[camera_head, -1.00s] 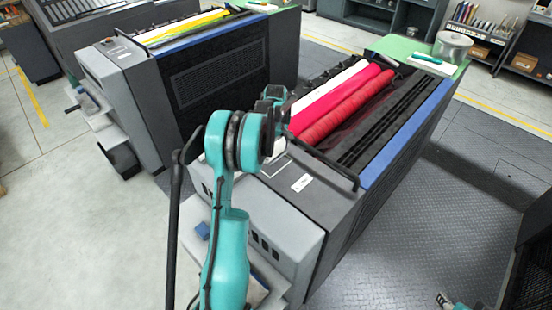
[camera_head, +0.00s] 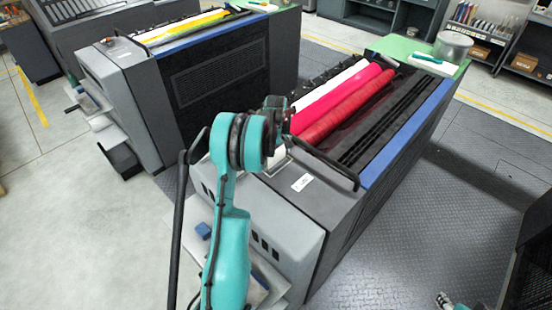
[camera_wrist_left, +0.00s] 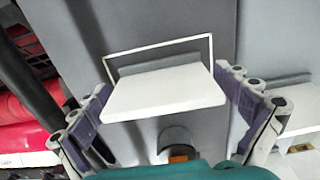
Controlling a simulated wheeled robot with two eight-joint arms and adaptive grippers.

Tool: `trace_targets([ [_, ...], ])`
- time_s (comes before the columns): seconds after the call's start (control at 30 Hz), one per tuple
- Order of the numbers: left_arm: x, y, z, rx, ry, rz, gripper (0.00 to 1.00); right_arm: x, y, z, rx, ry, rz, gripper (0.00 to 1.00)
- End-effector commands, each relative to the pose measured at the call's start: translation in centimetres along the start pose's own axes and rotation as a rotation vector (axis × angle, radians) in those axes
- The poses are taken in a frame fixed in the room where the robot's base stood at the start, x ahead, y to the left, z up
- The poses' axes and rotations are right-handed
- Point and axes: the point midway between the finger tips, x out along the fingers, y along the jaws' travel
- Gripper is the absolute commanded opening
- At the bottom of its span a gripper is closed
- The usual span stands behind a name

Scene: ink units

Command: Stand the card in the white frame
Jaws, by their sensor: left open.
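In the left wrist view a white card (camera_wrist_left: 165,92) leans at a slant between the fingers of my left gripper (camera_wrist_left: 164,80). The thin white frame (camera_wrist_left: 160,47) stands behind the card's far edge, against a grey surface. I cannot tell whether the card rests fully in it. The left gripper is open, with one finger on each side of the card. In the head view my left gripper (camera_head: 277,140) is over the near end of the press, mostly hidden by its own arm; card and frame are not clear there. A small tip of my right gripper (camera_head: 444,300) shows at the bottom edge.
The press with the red roller (camera_head: 340,105) has a black rail (camera_head: 322,165) at its near end. A second press with a yellow roller (camera_head: 190,27) stands behind it to the left. A metal tin (camera_head: 453,46) sits on the green far end.

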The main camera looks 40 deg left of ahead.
Motion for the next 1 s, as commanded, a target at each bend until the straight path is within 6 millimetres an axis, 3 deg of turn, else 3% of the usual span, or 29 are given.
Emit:
trace_targets([
  [0.27, -1.3, 0.0, 0.0, 0.000, 0.000, 0.000, 1.00, -0.4, 0.0, -0.3, 0.000, 0.000, 0.000, 0.40],
  [0.7, -10.3, 0.0, 0.0, 0.000, 0.000, 0.000, 1.00, -0.9, 0.0, -0.7, 0.000, 0.000, 0.000, 0.40],
  [0.9, -12.4, 0.0, 0.2, 0.008, 0.002, 0.002, 1.00, -1.0, 0.0, -0.7, 0.000, 0.000, 0.000, 0.40],
  [1.0, -13.8, -0.1, 1.8, 0.060, 0.013, 0.019, 1.00, -1.0, 0.0, -0.7, 0.000, 0.000, 0.000, 0.40],
])
